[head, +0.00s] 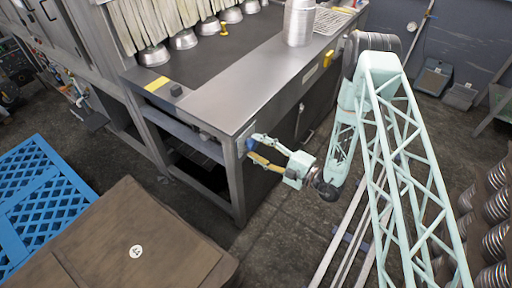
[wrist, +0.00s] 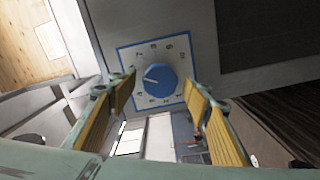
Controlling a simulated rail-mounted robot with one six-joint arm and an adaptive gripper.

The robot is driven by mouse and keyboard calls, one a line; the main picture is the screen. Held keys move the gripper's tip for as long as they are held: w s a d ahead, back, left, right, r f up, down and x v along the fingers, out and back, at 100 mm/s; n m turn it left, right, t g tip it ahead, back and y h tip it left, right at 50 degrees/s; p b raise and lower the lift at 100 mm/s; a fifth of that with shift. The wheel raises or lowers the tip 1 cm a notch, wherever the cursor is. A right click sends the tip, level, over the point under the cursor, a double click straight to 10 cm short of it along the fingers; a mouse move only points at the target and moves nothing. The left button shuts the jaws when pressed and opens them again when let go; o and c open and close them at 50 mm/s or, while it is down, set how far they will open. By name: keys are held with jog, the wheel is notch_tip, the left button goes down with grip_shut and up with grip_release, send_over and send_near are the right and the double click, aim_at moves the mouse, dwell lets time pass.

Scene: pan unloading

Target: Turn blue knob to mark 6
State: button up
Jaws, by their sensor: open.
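The blue knob (wrist: 160,79) is round and sits in the middle of a square white dial plate (wrist: 181,51) with a blue border and small marks around it. In the wrist view it lies between the yellow-padded fingers of my gripper (wrist: 161,80), which is open, one finger on each side. I cannot tell whether either finger touches the knob. In the head view my gripper (head: 250,150) is at the table's front corner, beside the knob (head: 250,143).
The metal table (head: 215,85) holds a stack of pans (head: 298,22), with more pans along its back under hanging strips. A blue pallet (head: 45,195) and a brown box (head: 120,245) stand at the lower left. Pan stacks (head: 495,230) stand at the right.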

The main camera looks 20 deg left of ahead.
jog(key=v, duration=1.1)
jog(key=shift+d, duration=0.25)
jog(key=shift+r, duration=0.1)
dwell(0.7)
